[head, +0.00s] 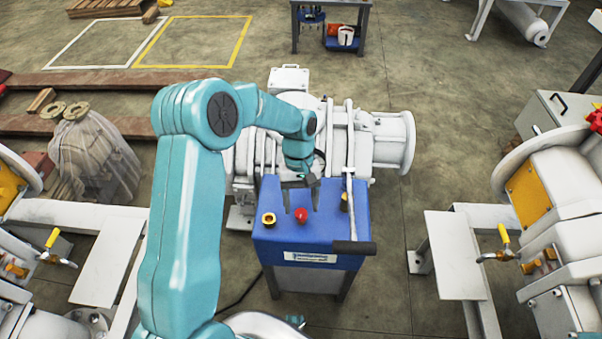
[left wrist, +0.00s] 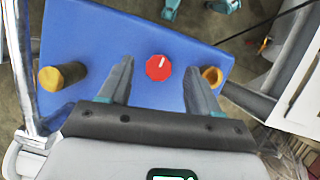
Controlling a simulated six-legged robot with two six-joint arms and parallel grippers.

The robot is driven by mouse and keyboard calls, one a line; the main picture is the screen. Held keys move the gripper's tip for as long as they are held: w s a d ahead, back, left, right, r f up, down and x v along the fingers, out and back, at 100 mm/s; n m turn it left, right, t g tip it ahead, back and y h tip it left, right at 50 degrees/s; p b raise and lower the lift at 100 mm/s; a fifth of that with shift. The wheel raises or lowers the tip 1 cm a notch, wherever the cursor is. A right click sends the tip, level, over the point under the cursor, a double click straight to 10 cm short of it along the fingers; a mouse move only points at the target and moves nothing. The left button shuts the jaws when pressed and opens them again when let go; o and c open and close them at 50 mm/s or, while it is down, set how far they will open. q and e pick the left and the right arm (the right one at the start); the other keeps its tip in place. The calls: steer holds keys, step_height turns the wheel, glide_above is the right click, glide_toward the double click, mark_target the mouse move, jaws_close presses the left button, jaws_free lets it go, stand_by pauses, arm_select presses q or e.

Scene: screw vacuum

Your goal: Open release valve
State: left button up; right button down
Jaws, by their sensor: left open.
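A blue console (head: 265,240) stands in the middle of the head view. A red knob (head: 301,215) is on its top, and in the left wrist view the red knob (left wrist: 159,67) shows a white mark pointing up. A yellow knob (head: 268,219) is on its left, and another yellow knob (head: 344,200) on its right. No label for the release valve is readable. My left gripper (head: 301,182) is over the far part of the console. In the left wrist view the left gripper (left wrist: 158,62) is open and empty, with the red knob between its fingertips.
A long metal lever with a black grip (head: 354,247) stands along the console's right side. A white pump machine (head: 370,145) is behind the console. White frames with machinery stand left and right.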

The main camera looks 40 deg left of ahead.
mark_target(301, 210)
arm_select(q)
step_height(301, 210, up, 18)
steer(key=p, duration=0.2)
steer(key=shift+f, duration=0.1)
stand_by(0.4)
